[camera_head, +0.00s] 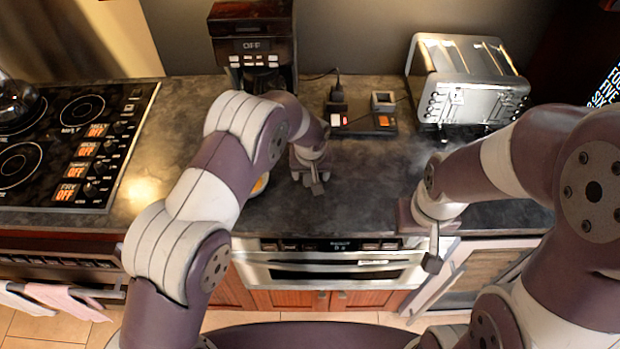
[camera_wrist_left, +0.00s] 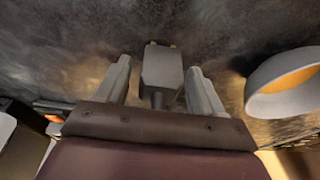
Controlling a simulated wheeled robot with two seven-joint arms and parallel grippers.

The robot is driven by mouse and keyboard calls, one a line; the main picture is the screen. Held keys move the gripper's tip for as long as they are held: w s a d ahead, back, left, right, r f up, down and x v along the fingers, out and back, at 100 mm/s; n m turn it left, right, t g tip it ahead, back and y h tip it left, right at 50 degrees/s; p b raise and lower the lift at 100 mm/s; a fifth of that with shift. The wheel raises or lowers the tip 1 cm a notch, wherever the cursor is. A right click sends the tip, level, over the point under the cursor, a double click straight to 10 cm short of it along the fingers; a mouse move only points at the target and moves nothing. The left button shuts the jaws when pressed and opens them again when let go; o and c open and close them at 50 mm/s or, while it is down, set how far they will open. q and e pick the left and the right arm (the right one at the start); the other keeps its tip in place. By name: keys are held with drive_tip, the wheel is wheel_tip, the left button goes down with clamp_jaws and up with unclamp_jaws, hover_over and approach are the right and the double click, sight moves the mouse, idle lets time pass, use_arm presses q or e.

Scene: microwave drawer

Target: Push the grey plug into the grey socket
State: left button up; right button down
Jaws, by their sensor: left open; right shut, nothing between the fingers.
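The grey plug (camera_wrist_left: 162,68) shows in the left wrist view, with brass prongs at its far end and a cord stub at its near end. My left gripper (camera_head: 312,182) is low over the counter; in its wrist view the open fingers (camera_wrist_left: 158,78) stand either side of the plug, with gaps. I cannot clearly make out the plug in the head view. The grey socket (camera_head: 383,101) is on the dark power strip, beyond and to the right of my left gripper. My right gripper (camera_head: 432,258) is shut and empty, in front of the counter edge.
A black plug (camera_head: 337,93) stands on the strip's left part. A toaster (camera_head: 470,80) is at the back right, a coffee maker (camera_head: 253,40) at the back. A pale bowl (camera_wrist_left: 287,85) with an orange inside is beside my left gripper. A stove (camera_head: 70,145) is at left.

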use_arm(q)
drive_tip(key=c, duration=1)
drive_tip(key=shift+w+p+v, duration=0.25)
drive_tip(key=shift+p+v, duration=0.4)
drive_tip(key=shift+v, duration=0.35)
drive_tip(key=shift+w+p+v, duration=0.25)
drive_tip(key=shift+p+v, duration=0.35)
drive_tip(key=shift+v, duration=0.4)
drive_tip(key=shift+w+p+v, duration=0.25)
drive_tip(key=shift+p+v, duration=0.4)
drive_tip(key=shift+v, duration=0.35)
drive_tip(key=shift+r, duration=0.15)
